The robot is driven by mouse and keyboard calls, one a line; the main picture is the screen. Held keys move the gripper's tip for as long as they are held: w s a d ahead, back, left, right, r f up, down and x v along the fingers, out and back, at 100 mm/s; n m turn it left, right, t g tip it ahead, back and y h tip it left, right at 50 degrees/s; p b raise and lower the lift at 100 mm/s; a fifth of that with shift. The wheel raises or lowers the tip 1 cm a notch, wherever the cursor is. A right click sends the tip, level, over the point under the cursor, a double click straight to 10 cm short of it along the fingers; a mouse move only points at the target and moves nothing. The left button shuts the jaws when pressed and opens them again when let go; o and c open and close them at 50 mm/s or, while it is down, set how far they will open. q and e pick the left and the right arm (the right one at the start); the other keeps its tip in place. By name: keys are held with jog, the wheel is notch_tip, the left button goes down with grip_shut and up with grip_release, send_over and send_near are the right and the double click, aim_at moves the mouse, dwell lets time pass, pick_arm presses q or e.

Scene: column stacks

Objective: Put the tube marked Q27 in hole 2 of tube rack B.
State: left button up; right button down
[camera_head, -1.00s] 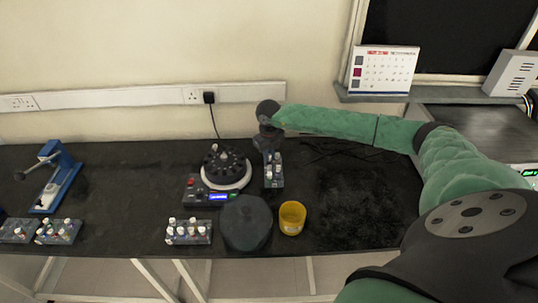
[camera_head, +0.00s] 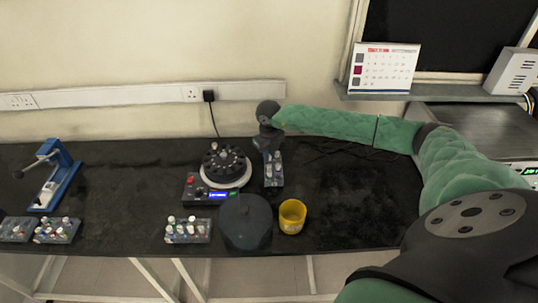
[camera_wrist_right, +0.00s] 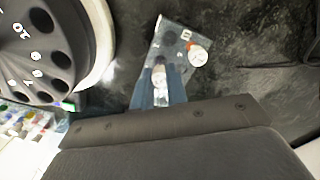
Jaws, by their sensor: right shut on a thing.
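In the right wrist view, my right gripper (camera_wrist_right: 160,75) is shut on a pale tube (camera_wrist_right: 158,84) between its two blue-grey fingers; its marking is not readable. A small rack (camera_wrist_right: 171,30) with a letter that looks like B lies below the fingers. It has dark holes and a white tube with some orange (camera_wrist_right: 197,55) beside the held tube. I cannot tell whether the held tube is inside a hole. In the head view, my right gripper (camera_head: 268,145) is over the back end of this rack (camera_head: 275,184), right of the centrifuge. My left gripper is not in view.
The centrifuge (camera_head: 208,196) with a black rotor stands close left of the gripper. A dark round lid (camera_head: 246,222) and a yellow cup (camera_head: 292,217) are in front. More tube racks (camera_head: 188,239) stand front and left, near a blue press (camera_head: 68,178).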

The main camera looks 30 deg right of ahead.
jog(key=shift+f+b, duration=0.4)
jog(key=shift+f, duration=0.15)
jog(key=c, duration=1.3)
grip_release()
jog(key=shift+o, duration=0.3)
jog(key=shift+o, duration=1.1)
jog(key=shift+r, duration=0.15)
jog(key=shift+r+p, duration=0.65)
jog(key=shift+r, duration=2.2)
